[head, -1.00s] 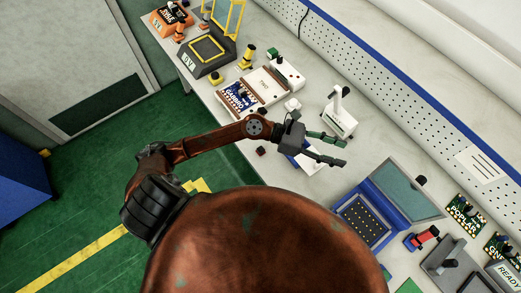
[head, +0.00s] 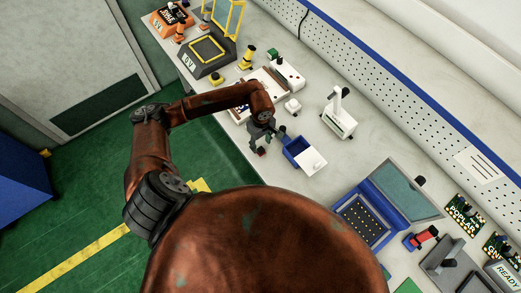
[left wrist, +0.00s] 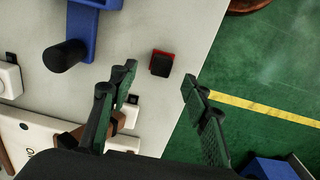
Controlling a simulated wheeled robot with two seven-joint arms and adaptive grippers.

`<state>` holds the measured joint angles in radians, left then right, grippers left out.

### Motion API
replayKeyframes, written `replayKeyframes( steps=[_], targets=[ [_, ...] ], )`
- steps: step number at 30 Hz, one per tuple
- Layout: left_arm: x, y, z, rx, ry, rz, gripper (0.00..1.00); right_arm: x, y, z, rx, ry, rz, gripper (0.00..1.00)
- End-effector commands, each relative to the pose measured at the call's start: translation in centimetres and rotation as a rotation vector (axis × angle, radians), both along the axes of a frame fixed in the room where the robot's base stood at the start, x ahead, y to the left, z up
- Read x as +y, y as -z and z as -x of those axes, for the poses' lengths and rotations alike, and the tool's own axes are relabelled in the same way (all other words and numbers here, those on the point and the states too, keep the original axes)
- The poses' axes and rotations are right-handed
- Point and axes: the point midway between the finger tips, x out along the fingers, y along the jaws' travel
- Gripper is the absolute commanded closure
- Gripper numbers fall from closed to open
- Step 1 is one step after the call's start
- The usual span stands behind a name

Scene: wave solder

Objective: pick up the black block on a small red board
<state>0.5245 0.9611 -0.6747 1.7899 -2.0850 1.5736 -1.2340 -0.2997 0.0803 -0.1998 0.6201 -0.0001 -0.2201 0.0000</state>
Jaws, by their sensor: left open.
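The black block (left wrist: 160,66) sits on its small red board (left wrist: 164,52) near the edge of the pale bench in the left wrist view. In the head view, the black block on its red board (head: 261,152) is small and partly covered by my gripper. My left gripper (left wrist: 157,77) is open and empty, above the bench. In the wrist view the block appears between and just beyond its two fingertips, apart from both. In the head view the left gripper (head: 262,142) points down over the block. My right gripper is not in view.
A blue box with a white panel (head: 314,162) stands right of the gripper. In the wrist view a blue part (left wrist: 82,22) with a black knob (left wrist: 66,56) is at upper left. White fixtures (head: 287,72) stand behind. The bench edge drops to the green floor (left wrist: 270,70).

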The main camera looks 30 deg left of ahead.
Motion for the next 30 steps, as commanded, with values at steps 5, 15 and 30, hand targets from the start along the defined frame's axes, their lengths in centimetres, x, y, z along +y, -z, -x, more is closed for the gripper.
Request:
replayKeyframes(
  steps=[5, 15, 30],
  targets=[
    [-0.1, 2.5, 0.2, 0.002, -0.002, 0.003, 0.56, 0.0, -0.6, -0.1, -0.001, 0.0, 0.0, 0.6],
    [0.0, 3.6, 0.2, 0.0, -0.001, 0.002, 0.56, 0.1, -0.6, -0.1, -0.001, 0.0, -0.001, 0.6],
    [-0.1, 3.5, 0.2, 0.0, -0.001, 0.002, 0.9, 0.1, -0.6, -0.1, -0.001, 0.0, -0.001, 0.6]
  ],
)
